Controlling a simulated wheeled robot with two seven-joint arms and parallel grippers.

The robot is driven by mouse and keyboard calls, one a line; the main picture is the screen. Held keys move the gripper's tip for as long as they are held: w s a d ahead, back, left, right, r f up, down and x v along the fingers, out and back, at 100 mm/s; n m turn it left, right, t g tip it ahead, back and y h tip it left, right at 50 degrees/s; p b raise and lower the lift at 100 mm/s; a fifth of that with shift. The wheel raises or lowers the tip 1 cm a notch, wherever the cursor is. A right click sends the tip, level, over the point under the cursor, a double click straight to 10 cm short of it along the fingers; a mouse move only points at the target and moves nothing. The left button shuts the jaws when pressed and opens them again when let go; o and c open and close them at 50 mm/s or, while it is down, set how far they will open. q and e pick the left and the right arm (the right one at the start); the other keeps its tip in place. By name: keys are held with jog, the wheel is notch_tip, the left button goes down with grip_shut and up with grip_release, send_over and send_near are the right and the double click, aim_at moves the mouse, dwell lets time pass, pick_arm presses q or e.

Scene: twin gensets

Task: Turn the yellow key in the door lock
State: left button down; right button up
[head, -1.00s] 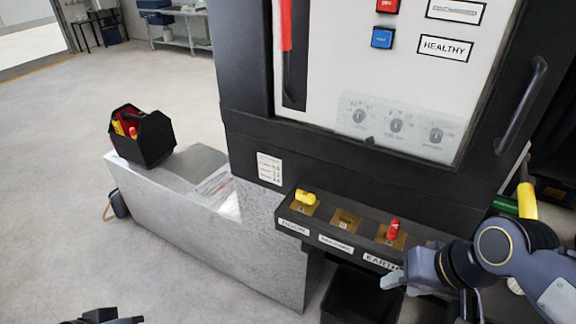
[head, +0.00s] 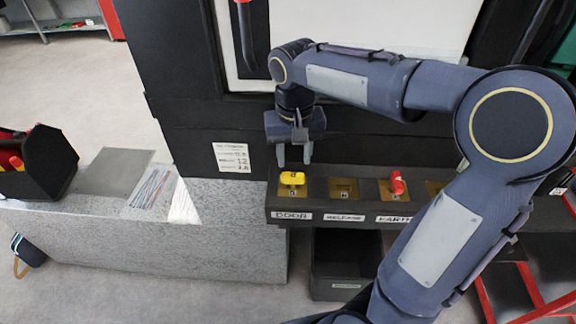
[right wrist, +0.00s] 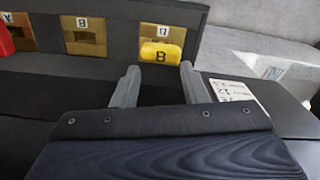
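The yellow key (head: 292,179) sits in the lock plate above the DOOR label (head: 293,215), at the left end of the black lock ledge (head: 330,212). Its handle lies crosswise. My right gripper (head: 294,156) is above and just behind the key, fingers pointing down. In the right wrist view the open fingers (right wrist: 156,85) are apart and empty, with the yellow key (right wrist: 161,53) ahead between their tips, marked B. I see no contact with the key. My left gripper is not in view.
A red key (head: 397,184) sits above the EARTH label; the plate between (head: 343,189) has no key. A dark bin (head: 345,265) is below the ledge. A black tool carrier (head: 42,165) stands on the grey plinth (head: 150,235) at left. A red frame (head: 515,290) is at lower right.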

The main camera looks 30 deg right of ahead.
aim_at(293, 174)
jog(key=n+b, duration=0.1)
jog(key=n, duration=0.4)
jog(key=shift+w+a+f, duration=0.1)
jog(key=shift+f, duration=0.05)
jog(key=n+b, duration=0.1)
jog(key=n, duration=0.2)
jog(key=shift+n, duration=0.4)
jog(key=shift+r+n+p, duration=0.2)
jog(key=shift+n+p, duration=0.2)
jog(key=shift+n, duration=0.6)
jog(key=n+p, duration=0.1)
jog(key=n, duration=0.2)
jog(key=shift+f, duration=0.15)
jog(key=shift+n, duration=0.9)
notch_tip(293, 174, down, 6)
jog(key=b, duration=0.4)
jog(key=shift+c, duration=0.4)
